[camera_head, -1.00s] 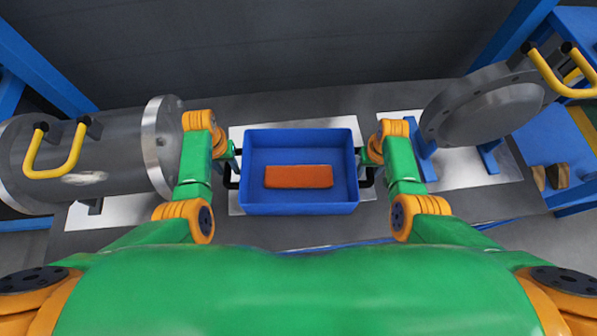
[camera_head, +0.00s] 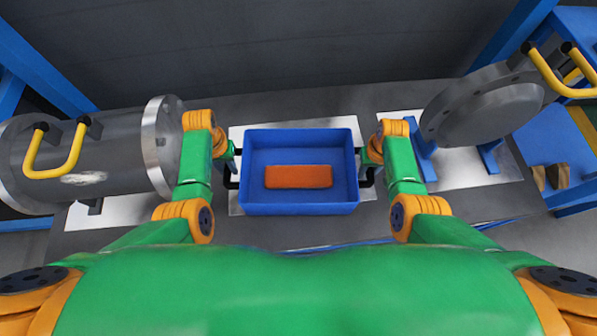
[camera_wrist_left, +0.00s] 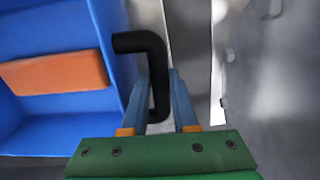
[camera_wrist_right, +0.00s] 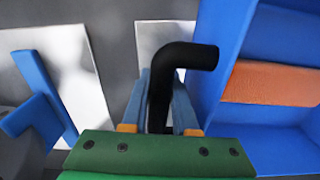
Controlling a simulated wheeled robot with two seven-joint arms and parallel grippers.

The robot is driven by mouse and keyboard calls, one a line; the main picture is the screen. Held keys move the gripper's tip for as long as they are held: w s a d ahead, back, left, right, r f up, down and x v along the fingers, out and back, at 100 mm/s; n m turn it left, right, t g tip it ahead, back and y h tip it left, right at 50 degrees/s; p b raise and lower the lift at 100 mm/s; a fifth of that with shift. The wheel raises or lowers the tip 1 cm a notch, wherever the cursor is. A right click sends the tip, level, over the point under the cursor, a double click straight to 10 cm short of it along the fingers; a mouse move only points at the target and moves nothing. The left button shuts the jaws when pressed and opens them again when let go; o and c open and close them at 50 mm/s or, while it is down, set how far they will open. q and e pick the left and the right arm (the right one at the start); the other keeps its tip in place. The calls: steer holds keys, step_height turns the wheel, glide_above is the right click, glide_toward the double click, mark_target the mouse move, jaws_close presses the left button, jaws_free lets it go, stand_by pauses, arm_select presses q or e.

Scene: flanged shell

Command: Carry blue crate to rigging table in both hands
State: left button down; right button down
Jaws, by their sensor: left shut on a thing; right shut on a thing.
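The blue crate (camera_head: 300,208) is an open box at the middle of the head view, with an orange block (camera_head: 298,176) lying inside it. A black handle stands out from each short side. My left gripper (camera_head: 233,168) is at the crate's left side, shut on the left black handle (camera_wrist_left: 155,65). My right gripper (camera_head: 366,168) is at the right side, shut on the right black handle (camera_wrist_right: 168,80). The crate looks level. I cannot tell whether its bottom touches the surface below. I cannot tell which surface is the rigging table.
A grey flanged cylinder (camera_head: 110,150) with a yellow handle lies close to my left arm. A round grey flanged cover (camera_head: 490,108) stands on blue supports to the right of my right arm. Pale plates (camera_head: 236,135) lie on the dark surface (camera_head: 290,106). A blue frame (camera_head: 565,150) is at far right.

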arm_select(q)
steer(key=shift+r, duration=0.1)
stand_by(0.8)
